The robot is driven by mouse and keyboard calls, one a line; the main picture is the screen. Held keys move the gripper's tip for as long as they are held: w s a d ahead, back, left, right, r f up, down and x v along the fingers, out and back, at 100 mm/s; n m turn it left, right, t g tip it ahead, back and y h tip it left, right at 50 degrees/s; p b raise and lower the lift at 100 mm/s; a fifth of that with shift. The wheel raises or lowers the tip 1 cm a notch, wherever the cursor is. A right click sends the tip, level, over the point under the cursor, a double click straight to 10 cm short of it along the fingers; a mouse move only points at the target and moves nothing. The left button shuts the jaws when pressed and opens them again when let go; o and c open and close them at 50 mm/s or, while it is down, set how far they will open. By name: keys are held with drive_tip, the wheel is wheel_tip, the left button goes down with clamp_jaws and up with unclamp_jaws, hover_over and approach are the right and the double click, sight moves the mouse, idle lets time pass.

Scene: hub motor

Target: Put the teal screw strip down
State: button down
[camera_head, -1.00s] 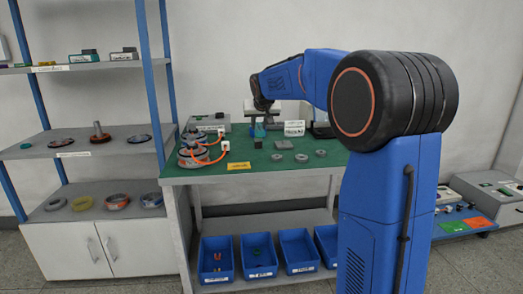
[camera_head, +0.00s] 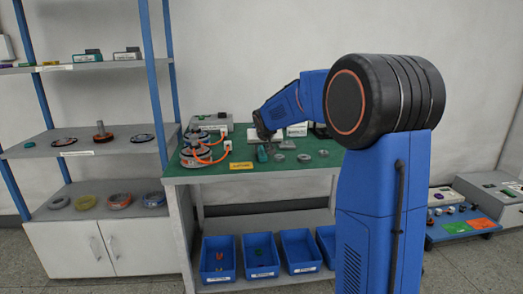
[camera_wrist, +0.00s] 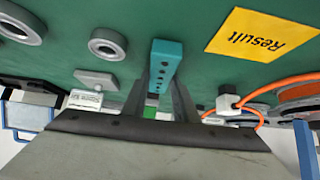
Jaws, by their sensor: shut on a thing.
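The teal screw strip (camera_wrist: 165,62) is a narrow bar with a row of small dark holes. In the wrist view it sits between the two fingers of my gripper (camera_wrist: 163,100), which is shut on it. In the head view the strip (camera_head: 262,154) is small and low at the green table top, below my gripper (camera_head: 265,140). I cannot tell whether it touches the table. A green patch shows between the fingers near the palm.
The green work table (camera_head: 205,170) holds a yellow "Result" card (camera_wrist: 262,34), grey rings (camera_wrist: 108,43), a grey flat part (camera_wrist: 97,79) and hub parts with orange cables (camera_head: 200,152). Bare green surface lies around the strip and between the rings and card.

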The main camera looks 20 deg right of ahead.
drive_tip(key=c, duration=1.4)
unclamp_jaws()
drive_tip(key=shift+r, duration=0.1)
drive_tip(key=v, duration=1.2)
